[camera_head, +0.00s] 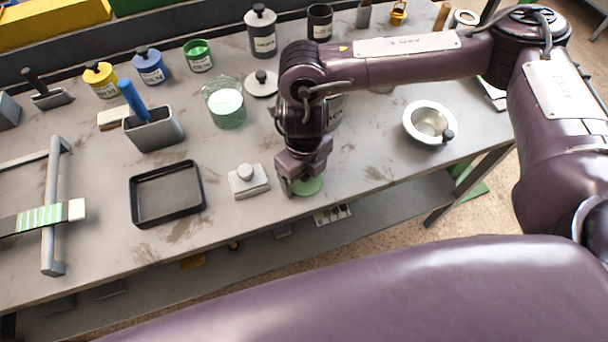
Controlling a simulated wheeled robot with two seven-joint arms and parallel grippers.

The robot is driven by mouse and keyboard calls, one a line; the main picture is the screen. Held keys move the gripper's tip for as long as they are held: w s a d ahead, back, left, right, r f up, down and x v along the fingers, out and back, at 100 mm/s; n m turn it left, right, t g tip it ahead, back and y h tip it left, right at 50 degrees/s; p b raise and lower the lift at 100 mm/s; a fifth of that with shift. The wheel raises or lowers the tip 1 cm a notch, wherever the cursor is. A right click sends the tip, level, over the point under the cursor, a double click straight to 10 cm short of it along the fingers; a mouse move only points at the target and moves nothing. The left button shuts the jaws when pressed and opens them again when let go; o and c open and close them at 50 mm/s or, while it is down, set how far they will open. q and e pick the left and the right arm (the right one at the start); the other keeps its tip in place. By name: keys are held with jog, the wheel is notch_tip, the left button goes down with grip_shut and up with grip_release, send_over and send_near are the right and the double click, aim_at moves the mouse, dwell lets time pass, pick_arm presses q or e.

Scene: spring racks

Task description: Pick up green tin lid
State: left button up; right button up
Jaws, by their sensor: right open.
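The green tin lid (310,186) is a pale green disc lying near the front edge of the grey bench, partly hidden by my right gripper. My right gripper (299,186) points down over the lid with its jaws open. One finger shows at the lid's left side; I cannot tell whether it touches the lid. A small green tin (198,58) with a white label stands at the back of the bench. My left gripper is out of view.
Left of the gripper are a grey block with a knob (248,181) and a black tray (167,214). A glass jar (226,110) and round grey lid (262,84) lie behind. A white bowl (408,123) stands right. The bench between gripper and bowl is mostly clear.

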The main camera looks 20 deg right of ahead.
jog(key=shift+c, duration=0.2)
jog(key=c, duration=0.6)
jog(key=shift+r, duration=0.1)
